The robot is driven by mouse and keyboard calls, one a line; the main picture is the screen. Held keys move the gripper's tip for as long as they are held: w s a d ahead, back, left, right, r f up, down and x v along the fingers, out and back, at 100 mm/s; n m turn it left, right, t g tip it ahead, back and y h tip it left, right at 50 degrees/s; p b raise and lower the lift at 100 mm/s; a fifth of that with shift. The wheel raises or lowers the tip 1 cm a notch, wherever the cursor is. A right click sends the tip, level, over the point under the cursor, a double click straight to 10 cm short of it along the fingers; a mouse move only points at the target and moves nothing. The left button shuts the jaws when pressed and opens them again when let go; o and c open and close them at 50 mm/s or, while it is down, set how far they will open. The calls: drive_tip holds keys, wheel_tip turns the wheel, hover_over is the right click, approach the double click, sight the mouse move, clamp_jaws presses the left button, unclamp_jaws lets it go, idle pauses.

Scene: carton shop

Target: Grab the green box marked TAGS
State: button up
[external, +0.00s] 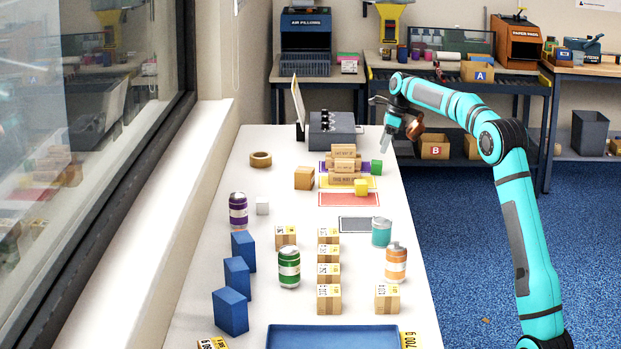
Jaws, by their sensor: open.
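A small green cube (376,167) sits at the right of the stacked cartons, near the table's right edge; I cannot read any TAGS marking on it. No other green box shows on the table; the other green item is a green and white can (289,267) nearer the front. My gripper (378,124) is open and empty at the table's far right edge, above and beyond the green cube and apart from it.
Stacked cartons (343,160) stand on coloured mats just left of the cube, with a yellow cube (361,187) in front. A grey machine (332,131) stands behind. Cans, blue blocks (231,311), small cartons and a blue tray (331,338) occupy the front.

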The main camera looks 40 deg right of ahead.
sight(377, 162)
drive_tip(key=shift+x, duration=4.05)
drive_tip(key=shift+w, duration=0.1)
drive_tip(key=c, duration=1)
drive_tip(key=shift+c, duration=0.4)
drive_tip(key=shift+r, duration=0.15)
